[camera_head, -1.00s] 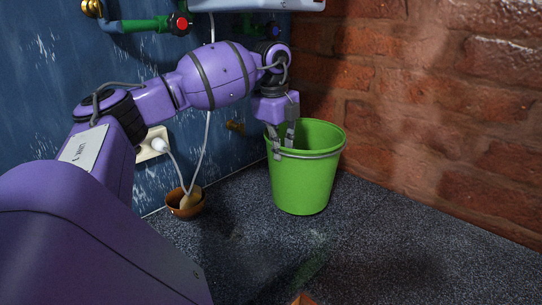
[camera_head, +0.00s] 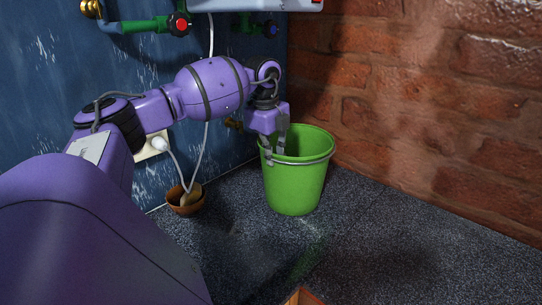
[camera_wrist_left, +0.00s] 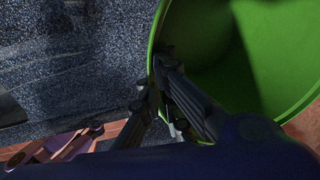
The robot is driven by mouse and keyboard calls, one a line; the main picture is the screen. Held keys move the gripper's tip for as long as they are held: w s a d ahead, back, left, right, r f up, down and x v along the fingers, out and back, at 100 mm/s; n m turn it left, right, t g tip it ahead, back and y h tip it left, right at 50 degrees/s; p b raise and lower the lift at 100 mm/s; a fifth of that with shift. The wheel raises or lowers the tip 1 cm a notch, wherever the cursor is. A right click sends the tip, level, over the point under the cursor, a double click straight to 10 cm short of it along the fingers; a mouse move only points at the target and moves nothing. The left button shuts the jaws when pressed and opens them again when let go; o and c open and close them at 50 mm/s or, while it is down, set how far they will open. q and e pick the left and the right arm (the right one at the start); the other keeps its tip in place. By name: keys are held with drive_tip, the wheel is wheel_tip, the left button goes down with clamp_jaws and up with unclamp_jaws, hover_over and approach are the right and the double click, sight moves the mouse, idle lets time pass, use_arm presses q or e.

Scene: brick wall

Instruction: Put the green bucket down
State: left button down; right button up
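The green bucket (camera_head: 296,190) stands upright on or just above the dark speckled floor, near the corner of the blue and brick walls. I cannot tell whether its base touches the floor. My left gripper (camera_head: 275,151) reaches down to the left side of its rim, one finger inside and one outside. In the left wrist view the bucket (camera_wrist_left: 215,85) fills the right side, and the gripper (camera_wrist_left: 160,85) is closed on its rim. The grey handle hangs around the bucket's upper side. My right gripper is not in view.
A small brown pot (camera_head: 185,203) stands by the blue wall, left of the bucket, with a white cable running to a wall socket (camera_head: 150,147). Pipes with a red valve (camera_head: 180,24) are above. An orange-brown edge (camera_head: 303,297) shows at the bottom. Floor right of the bucket is clear.

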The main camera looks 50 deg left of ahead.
use_arm(q)
drive_tip(key=shift+f, duration=0.1)
drive_tip(key=c, duration=2.3)
unclamp_jaws()
drive_tip(key=o, duration=0.3)
drive_tip(key=shift+r, duration=0.3)
drive_tip(key=shift+s+d+r+b, duration=0.1)
drive_tip(key=shift+s+r+b, duration=0.1)
drive_tip(key=shift+r, duration=1)
drive_tip(key=shift+s+a+r+b, duration=0.1)
drive_tip(key=shift+s+r+b, duration=0.1)
drive_tip(key=shift+r, duration=0.95)
drive_tip(key=shift+s+d+r+b, duration=0.1)
drive_tip(key=shift+r+b, duration=0.1)
drive_tip(key=shift+r, duration=1)
